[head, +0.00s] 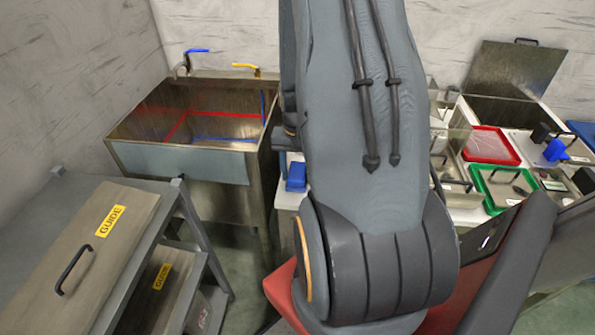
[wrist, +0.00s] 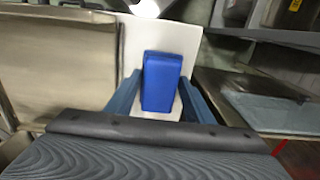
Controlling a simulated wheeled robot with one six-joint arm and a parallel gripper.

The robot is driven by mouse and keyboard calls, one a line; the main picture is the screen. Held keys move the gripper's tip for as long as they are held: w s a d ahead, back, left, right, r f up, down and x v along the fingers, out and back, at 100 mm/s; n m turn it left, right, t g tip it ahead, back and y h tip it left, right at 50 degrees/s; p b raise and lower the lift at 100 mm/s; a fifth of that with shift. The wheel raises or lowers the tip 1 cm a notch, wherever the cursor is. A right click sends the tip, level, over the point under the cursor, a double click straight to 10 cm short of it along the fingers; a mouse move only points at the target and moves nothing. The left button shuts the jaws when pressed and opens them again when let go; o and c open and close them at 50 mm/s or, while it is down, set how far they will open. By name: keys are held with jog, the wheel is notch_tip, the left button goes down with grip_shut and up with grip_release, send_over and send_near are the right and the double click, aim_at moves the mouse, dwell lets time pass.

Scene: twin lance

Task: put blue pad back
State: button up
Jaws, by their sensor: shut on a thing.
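The blue pad (wrist: 162,80) is a blue block. In the wrist view it stands between the two blue-grey fingers of my gripper (wrist: 160,95), which is shut on it. A pale counter surface shows behind and below the pad; I cannot tell whether the pad touches it. In the head view a blue block (head: 296,177), which looks like the same pad, shows at the left end of the white counter (head: 286,203), just left of my arm. My gripper is hidden behind my arm there.
A steel sink (head: 249,186) with blue and yellow taps stands left of the counter. A grey cabinet with a GUIDE-labelled lid (head: 130,215) is at the front left. Right of my arm are a red tray (head: 512,160), a green tray (head: 480,190) and an open steel lid (head: 515,70).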

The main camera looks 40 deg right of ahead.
aim_at(297, 171)
jog(key=shift+f, duration=0.3)
jog(key=o, duration=1)
jog(key=shift+r, duration=0.1)
notch_tip(297, 171, up, 12)
jog(key=f+b, duration=0.1)
jog(key=b, duration=0.2)
jog(key=a+r+n, duration=0.1)
jog(key=a+n, duration=0.2)
jog(key=a, duration=0.5)
jog(key=s+a+r+n+t, duration=0.1)
jog(key=a+n, duration=0.2)
jog(key=a, duration=0.5)
jog(key=s+a+r+n, duration=0.1)
jog(key=a+n, duration=0.3)
jog(key=a, duration=0.4)
jog(key=shift+s+r, duration=0.15)
jog(key=shift+r, duration=0.15)
